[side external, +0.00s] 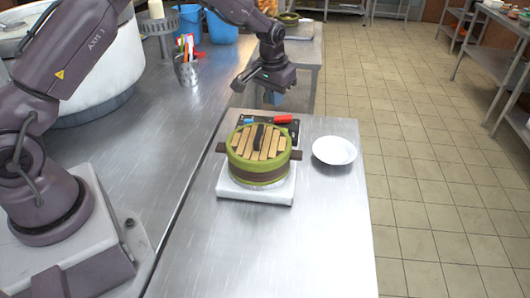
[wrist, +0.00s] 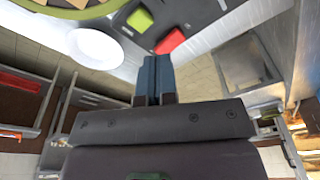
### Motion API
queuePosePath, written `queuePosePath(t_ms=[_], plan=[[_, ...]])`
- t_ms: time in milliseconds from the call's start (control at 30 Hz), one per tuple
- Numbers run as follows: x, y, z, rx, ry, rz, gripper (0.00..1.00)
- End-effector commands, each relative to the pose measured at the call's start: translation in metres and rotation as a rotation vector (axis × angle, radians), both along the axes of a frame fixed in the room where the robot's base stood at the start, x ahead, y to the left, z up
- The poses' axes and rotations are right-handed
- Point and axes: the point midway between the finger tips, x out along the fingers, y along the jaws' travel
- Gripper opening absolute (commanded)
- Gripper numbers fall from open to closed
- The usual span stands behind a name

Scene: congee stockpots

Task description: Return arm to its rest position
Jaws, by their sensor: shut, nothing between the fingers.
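My gripper (side external: 268,95) hangs over the far end of the steel counter, beyond the green pot and apart from it. Its blue-grey fingers (wrist: 154,75) are together in the wrist view, with nothing between them. The green pot (side external: 259,170), with a slatted wooden lid (side external: 257,142) and a dark band, sits on a white square base (side external: 255,192). In the wrist view, only part of the green pot's edge (wrist: 75,12) shows at the top left.
A white bowl (side external: 334,151) stands right of the pot. A large white stockpot (side external: 105,70) and a utensil cup (side external: 187,72) stand at left. The counter's front is clear.

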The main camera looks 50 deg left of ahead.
Motion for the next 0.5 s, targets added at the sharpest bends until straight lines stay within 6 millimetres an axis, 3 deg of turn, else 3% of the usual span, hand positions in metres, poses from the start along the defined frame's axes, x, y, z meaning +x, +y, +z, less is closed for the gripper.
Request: queuePosePath(t_ms=[33, 300, 500], plan=[[-0.015, -0.006, 0.017, -0.005, 0.008, -0.010, 0.00], [-0.100, -0.036, 0.098, -0.021, 0.021, -0.071, 0.00], [-0.175, -0.057, 0.147, -0.021, -0.017, -0.121, 0.00]])
